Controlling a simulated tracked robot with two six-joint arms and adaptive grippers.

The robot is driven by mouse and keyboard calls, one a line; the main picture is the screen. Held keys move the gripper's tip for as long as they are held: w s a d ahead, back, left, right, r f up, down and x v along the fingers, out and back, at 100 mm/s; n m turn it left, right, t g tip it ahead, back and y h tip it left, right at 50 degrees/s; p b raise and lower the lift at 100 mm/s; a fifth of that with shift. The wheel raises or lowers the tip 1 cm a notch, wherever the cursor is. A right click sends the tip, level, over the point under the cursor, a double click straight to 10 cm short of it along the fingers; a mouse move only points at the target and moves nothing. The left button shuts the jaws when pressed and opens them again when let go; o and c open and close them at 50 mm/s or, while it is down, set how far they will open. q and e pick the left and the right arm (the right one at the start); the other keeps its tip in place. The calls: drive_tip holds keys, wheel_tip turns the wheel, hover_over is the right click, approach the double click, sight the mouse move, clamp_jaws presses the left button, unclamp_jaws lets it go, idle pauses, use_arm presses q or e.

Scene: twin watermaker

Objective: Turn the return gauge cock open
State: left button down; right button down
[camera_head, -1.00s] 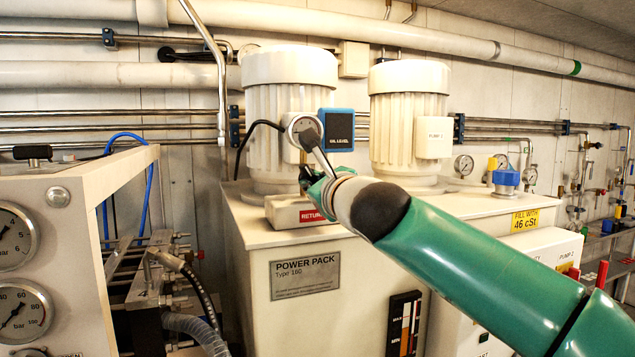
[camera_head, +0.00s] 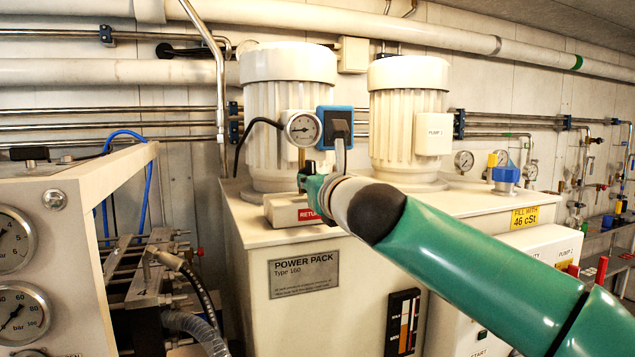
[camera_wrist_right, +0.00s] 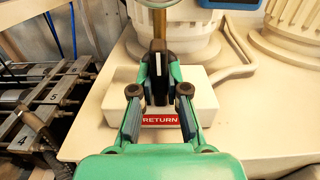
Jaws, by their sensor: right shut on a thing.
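The return gauge (camera_head: 303,129) is a round white dial on a brass stem above a cream block (camera_head: 291,211) with a red RETURN label (camera_wrist_right: 160,121). The stem (camera_wrist_right: 159,22) also shows in the right wrist view. Below it is the cock's black handle (camera_wrist_right: 156,72), with a pale stripe. My right gripper (camera_wrist_right: 158,88) is shut on this handle, its fingers either side of it, above the block. In the head view my right gripper (camera_head: 308,178) is seen from behind and partly hidden by my wrist. My left gripper is not in view.
A black cable (camera_head: 246,140) runs at the left. A gauge panel (camera_head: 75,240) stands at the left front.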

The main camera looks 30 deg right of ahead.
drive_tip(key=shift+s+r+m, duration=0.1)
drive_tip(key=shift+r+m, duration=0.15)
drive_tip(key=shift+m, duration=0.05)
drive_tip(key=c, duration=1.2)
unclamp_jaws()
drive_tip(key=shift+s, duration=0.1)
drive_tip(key=shift+o, duration=0.2)
drive_tip(key=shift+f, duration=0.1)
drive_tip(key=v, duration=1.2)
drive_tip(key=shift+f, duration=0.1)
